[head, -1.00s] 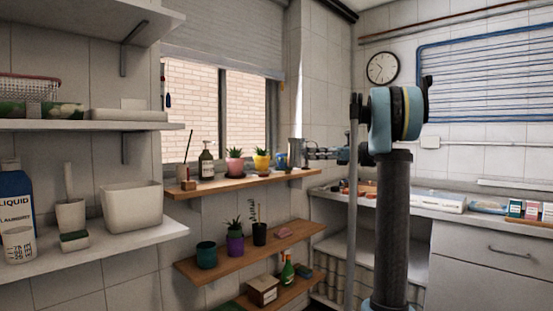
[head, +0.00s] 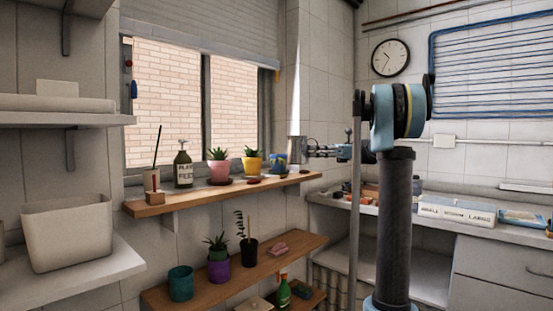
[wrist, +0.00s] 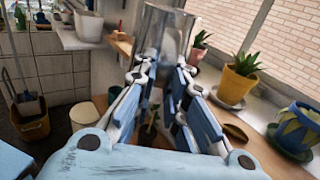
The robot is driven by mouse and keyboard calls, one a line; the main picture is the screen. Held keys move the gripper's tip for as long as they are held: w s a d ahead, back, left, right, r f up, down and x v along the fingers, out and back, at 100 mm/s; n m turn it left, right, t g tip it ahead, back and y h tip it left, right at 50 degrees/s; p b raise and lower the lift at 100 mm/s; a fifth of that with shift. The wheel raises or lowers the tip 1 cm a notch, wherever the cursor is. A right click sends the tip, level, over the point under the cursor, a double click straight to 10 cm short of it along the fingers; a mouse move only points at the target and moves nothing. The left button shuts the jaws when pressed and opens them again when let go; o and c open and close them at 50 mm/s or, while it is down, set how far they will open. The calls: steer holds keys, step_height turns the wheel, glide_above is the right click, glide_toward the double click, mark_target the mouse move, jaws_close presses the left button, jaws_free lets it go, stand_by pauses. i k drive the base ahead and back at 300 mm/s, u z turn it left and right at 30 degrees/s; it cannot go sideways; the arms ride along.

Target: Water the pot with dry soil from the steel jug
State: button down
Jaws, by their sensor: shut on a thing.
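The steel jug (head: 297,149) is held upright at the right end of the upper wooden shelf (head: 160,208). My gripper (head: 312,151) is shut on it; the jug also shows between my fingers in the wrist view (wrist: 165,32). On this shelf stand a pink pot (head: 219,172), a yellow pot (head: 253,166) and a blue-and-yellow pot (head: 278,163). The pink and yellow pots hold green plants. The lower shelf bears a teal pot (head: 181,284), a purple pot (head: 218,271) with a plant and a black pot (head: 249,253) with a thin plant. I cannot tell which soil is dry.
A dark plant-feed bottle (head: 183,167) and a cup with a stick (head: 151,178) stand left of the pots. A green spray bottle (head: 284,292) is below. The window wall lies close behind the shelf. A counter (head: 440,220) is at the right.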

mark_target(279, 161)
steer(key=z, duration=0.05)
steer(key=i, duration=1.2)
